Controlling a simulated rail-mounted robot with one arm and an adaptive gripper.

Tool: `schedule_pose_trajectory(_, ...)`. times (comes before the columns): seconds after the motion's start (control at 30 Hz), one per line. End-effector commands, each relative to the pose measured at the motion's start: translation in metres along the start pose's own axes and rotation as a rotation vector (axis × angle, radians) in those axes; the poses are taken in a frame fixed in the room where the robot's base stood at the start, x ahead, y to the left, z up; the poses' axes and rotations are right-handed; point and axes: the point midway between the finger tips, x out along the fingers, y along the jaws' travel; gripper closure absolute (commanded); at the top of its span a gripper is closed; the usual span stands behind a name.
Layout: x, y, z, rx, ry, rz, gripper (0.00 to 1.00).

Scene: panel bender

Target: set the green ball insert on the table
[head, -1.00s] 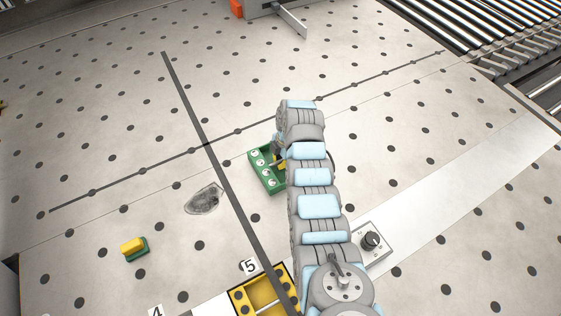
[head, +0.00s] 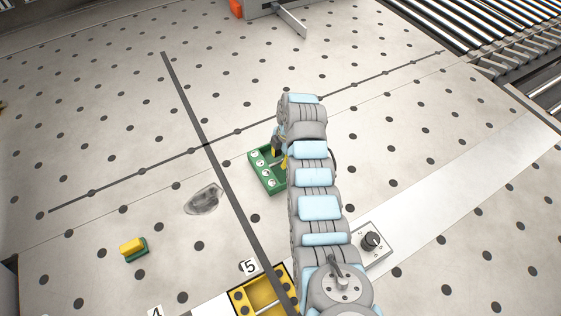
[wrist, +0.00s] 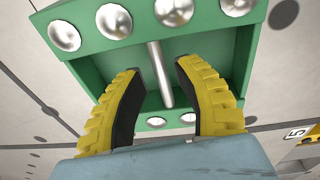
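The green ball insert (head: 274,188) is a green box with silver balls along its edges. It appears to rest flat on the perforated table (head: 350,70), partly hidden by my arm in the head view. In the wrist view the insert (wrist: 198,48) fills the top and middle, with a grey bar (wrist: 160,75) across its hollow. My gripper (wrist: 160,68) has its yellow fingers apart, one on each side of the bar, with a gap visible on both sides. It holds nothing.
A yellow tray (head: 237,297) by the label 5 stands at the front edge. A small yellow-and-green block (head: 134,249) sits at the left. A dial box (head: 375,243) is right of my arm. A dark strip (head: 190,112) crosses the view. Open table lies behind the insert.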

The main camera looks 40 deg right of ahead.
Motion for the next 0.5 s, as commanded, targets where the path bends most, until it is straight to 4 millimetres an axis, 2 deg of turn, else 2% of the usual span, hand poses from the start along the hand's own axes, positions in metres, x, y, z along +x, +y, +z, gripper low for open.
schedule_pose_trajectory(0.23,-0.040,0.001,0.000,-0.001,-0.002,0.004,0.67)
schedule_pose_trajectory(0.4,-0.077,0.001,-0.001,-0.001,-0.001,0.003,0.67)
schedule_pose_trajectory(0.5,-0.086,0.000,-0.001,0.000,0.001,0.000,0.67)
